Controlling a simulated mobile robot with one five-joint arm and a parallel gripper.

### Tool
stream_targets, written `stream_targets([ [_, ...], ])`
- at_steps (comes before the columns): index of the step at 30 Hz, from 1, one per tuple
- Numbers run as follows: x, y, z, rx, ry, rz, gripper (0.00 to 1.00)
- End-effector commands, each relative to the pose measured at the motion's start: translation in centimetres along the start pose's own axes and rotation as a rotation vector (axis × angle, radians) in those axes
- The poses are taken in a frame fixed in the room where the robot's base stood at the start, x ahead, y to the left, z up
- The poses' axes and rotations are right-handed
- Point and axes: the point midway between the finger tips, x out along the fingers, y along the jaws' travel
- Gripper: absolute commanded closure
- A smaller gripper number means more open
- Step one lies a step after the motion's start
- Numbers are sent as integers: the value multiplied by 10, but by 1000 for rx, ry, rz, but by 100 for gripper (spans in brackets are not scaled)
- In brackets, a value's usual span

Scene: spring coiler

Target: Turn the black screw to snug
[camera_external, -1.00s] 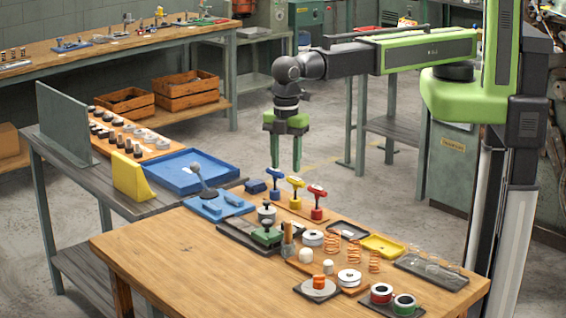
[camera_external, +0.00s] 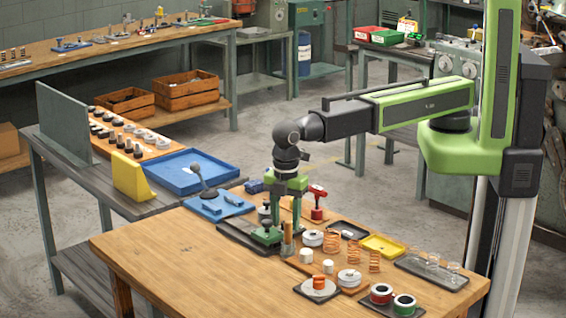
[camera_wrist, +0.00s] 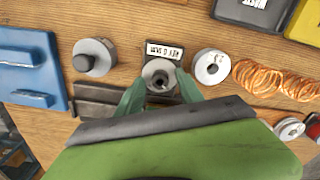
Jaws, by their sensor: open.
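My gripper (camera_external: 286,222) points straight down over the dark fixture plate (camera_external: 232,230) on the wooden bench. A green block (camera_external: 266,237) sits on the plate near my left finger. A small brownish post (camera_external: 287,245) stands just below the fingers. In the wrist view my green fingers (camera_wrist: 160,95) are apart, one on each side of a round grey part with a dark centre (camera_wrist: 160,77), which stands by a labelled plate (camera_wrist: 164,50). I cannot tell whether this is the black screw's head or whether the fingers touch it. The fingers partly hide the fixture.
A grey cylinder with a black knob (camera_wrist: 95,57) is close on the left, a white spool (camera_wrist: 210,66) close on the right. A red-handled tool (camera_external: 317,203) stands behind. Copper springs (camera_external: 354,258) and a yellow tray (camera_external: 383,245) lie right. The bench's front left is clear.

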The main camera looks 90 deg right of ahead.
Motion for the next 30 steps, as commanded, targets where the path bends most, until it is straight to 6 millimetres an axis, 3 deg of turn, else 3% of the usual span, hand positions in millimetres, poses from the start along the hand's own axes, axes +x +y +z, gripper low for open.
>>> stream_targets([
  [8, 1, 0, 0, 0, 0, 0, 58],
  [18, 1, 0, 0, 0, 0, 0, 100],
  [30, 2, 0, 0, 30, 0, 0, 100],
])
